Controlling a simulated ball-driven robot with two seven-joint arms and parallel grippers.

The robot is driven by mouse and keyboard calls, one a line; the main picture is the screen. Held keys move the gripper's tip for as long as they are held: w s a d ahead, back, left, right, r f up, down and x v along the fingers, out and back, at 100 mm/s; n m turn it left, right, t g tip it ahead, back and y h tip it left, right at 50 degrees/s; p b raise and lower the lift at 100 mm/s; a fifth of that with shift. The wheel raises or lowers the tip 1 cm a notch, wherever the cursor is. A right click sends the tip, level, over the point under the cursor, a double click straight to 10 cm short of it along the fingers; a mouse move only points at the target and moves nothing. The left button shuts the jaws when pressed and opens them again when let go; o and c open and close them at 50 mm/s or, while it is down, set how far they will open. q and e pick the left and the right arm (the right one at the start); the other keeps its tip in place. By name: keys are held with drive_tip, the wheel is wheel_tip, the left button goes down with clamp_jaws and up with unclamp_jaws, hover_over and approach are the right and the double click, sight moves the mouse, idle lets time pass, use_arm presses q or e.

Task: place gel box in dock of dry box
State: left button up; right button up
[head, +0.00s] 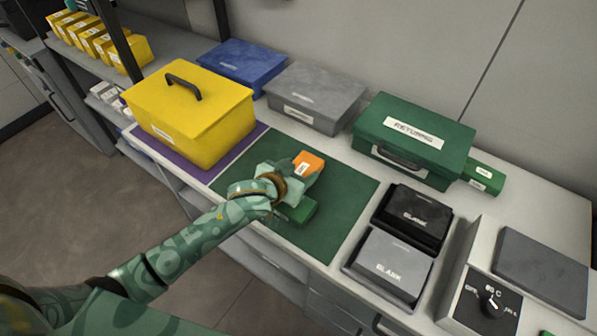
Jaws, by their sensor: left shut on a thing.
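My left gripper (293,178) is over the dark green mat (345,190) and is shut on a small orange box (309,161) with a white label. Part of the orange box is hidden by the fingers. A small green box (299,213) lies on the mat just below the hand, partly covered by it. Which small box is the gel box, and which case is the dry box, I cannot tell for certain. A large green case (415,135) with a white label stands at the back right, lid down. My right gripper is not in view.
A yellow case (190,110) stands on a purple mat (232,160) at left. Blue (242,62) and grey (315,92) cases stand behind. A black box (413,214) and a grey box (390,262) stand right of the mat, near a dial panel (486,303). A green box (484,177) is beside the green case.

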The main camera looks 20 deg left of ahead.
use_arm(q)
drive_tip(key=shift+r, duration=0.1)
drive_tip(key=o, duration=1.1)
